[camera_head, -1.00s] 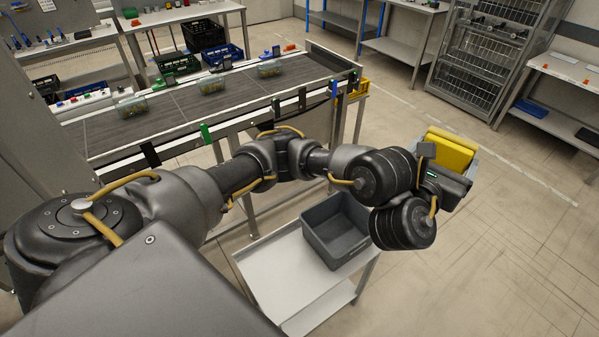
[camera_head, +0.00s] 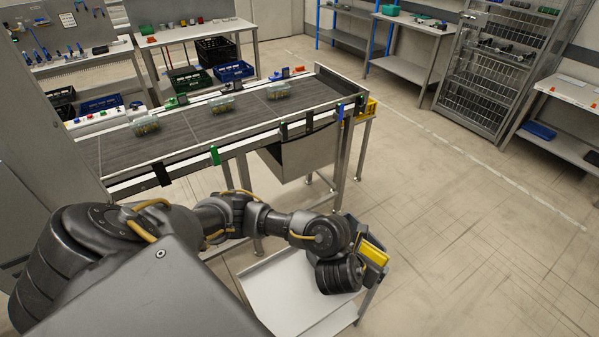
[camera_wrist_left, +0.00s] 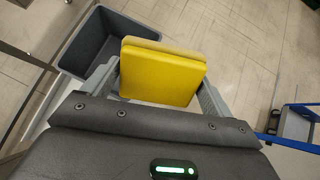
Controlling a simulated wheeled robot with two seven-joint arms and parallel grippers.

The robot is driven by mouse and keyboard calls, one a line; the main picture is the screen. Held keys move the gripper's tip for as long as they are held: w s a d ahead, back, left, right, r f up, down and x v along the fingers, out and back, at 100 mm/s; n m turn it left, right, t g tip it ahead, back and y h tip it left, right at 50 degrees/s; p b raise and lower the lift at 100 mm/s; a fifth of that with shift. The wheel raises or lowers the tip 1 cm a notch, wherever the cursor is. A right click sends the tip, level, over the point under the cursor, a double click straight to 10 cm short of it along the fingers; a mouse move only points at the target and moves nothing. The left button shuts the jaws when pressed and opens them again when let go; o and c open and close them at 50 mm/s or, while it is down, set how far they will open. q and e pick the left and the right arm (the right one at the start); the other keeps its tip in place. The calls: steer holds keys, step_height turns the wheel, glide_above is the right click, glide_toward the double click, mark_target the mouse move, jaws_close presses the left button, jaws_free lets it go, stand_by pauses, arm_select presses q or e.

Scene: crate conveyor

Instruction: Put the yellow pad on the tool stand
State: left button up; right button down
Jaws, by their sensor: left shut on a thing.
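The yellow pad (camera_head: 375,252) is held in my left gripper (camera_head: 371,257) beyond the wrist, over the right end of a low white stand (camera_head: 276,288). In the left wrist view the pad (camera_wrist_left: 160,76) sits between the two grey fingers, which press its left and right sides. The pad looks clear of any surface below it. I cannot tell for sure which thing is the tool stand; the low white stand is the nearest surface. My left arm hides part of it. My right gripper is not in view.
A grey bin (camera_wrist_left: 88,38) shows beyond the pad in the wrist view. A conveyor (camera_head: 187,127) with several clear containers runs across the middle. A yellow crate (camera_head: 366,109) hangs at its right end. A wire rack (camera_head: 485,80) stands at the back. The floor at right is clear.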

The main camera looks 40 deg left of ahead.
arm_select(q)
steer(key=s+a+f+n+g, duration=0.3)
steer(key=s+f+g, duration=0.1)
steer(key=s+f, duration=0.3)
steer(key=s+a+f+n+g+p, duration=0.1)
steer(key=s+f+g, duration=0.4)
steer(key=s, duration=0.7)
step_height(320, 180, down, 2)
steer(key=shift+a+f+n, duration=0.15)
steer(key=shift+a+n, duration=0.75)
steer(key=shift+a, duration=0.2)
steer(key=shift+w, duration=0.1)
steer(key=w+a+f+b, duration=0.2)
steer(key=w+f, duration=0.1)
steer(key=w+a+f+b, duration=0.2)
steer(key=w+a+f, duration=0.1)
steer(key=w+a+f+b, duration=0.2)
steer(key=w+a+f, duration=0.1)
steer(key=w, duration=0.1)
steer(key=shift+a, duration=0.2)
steer(key=shift+w+a+f, duration=0.15)
steer(key=shift+a+f, duration=0.05)
steer(key=shift+f, duration=0.1)
